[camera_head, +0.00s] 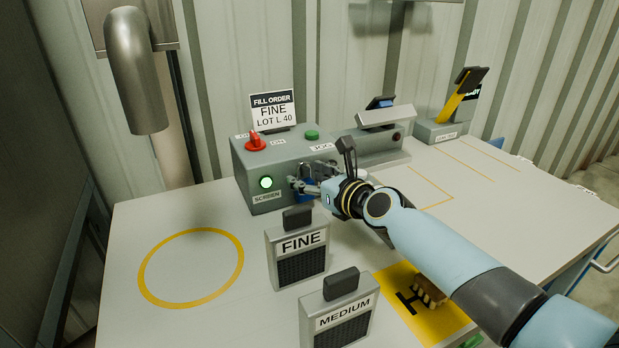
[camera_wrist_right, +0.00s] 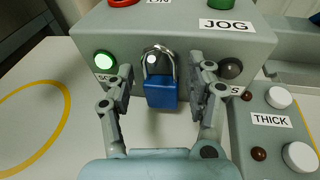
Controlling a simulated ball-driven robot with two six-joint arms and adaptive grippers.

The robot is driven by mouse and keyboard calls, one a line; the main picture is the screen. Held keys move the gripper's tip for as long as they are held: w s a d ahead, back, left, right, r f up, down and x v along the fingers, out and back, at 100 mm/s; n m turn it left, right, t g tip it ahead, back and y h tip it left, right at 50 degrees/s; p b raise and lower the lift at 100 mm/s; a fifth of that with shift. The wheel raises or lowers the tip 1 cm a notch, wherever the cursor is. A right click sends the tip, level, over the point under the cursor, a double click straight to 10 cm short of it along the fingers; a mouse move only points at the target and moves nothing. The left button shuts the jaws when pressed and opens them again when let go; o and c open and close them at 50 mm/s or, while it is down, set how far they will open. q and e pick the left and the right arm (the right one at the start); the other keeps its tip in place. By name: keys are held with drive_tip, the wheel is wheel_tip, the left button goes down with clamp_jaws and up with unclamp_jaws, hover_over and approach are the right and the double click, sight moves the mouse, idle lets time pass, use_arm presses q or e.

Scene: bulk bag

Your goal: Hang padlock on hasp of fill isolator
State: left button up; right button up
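The blue padlock (camera_wrist_right: 161,92) is upright against the front of the grey control box (camera_wrist_right: 180,35), its metal shackle upward. A small light round spot shows inside the shackle; I cannot tell whether the shackle passes through a hasp. In the head view the padlock (camera_head: 306,187) is mostly hidden by my right gripper (camera_head: 300,185). In the wrist view my right gripper (camera_wrist_right: 160,85) is open, one finger on each side of the padlock with gaps visible. The red rotary switch (camera_head: 255,142) sits on top of the box beside an ON label. My left gripper is not in view.
A lit green button (camera_head: 266,183) is on the box front. FINE (camera_head: 300,256) and MEDIUM (camera_head: 340,318) screen cassettes stand in front. A box labelled THICK (camera_wrist_right: 268,120) with knobs is close to the right finger. The yellow-ringed area (camera_head: 190,232) is clear.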

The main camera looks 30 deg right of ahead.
drive_tip(key=shift+o, duration=0.6)
drive_tip(key=shift+s, duration=0.1)
drive_tip(key=v, duration=1.2)
drive_tip(key=shift+f, duration=0.1)
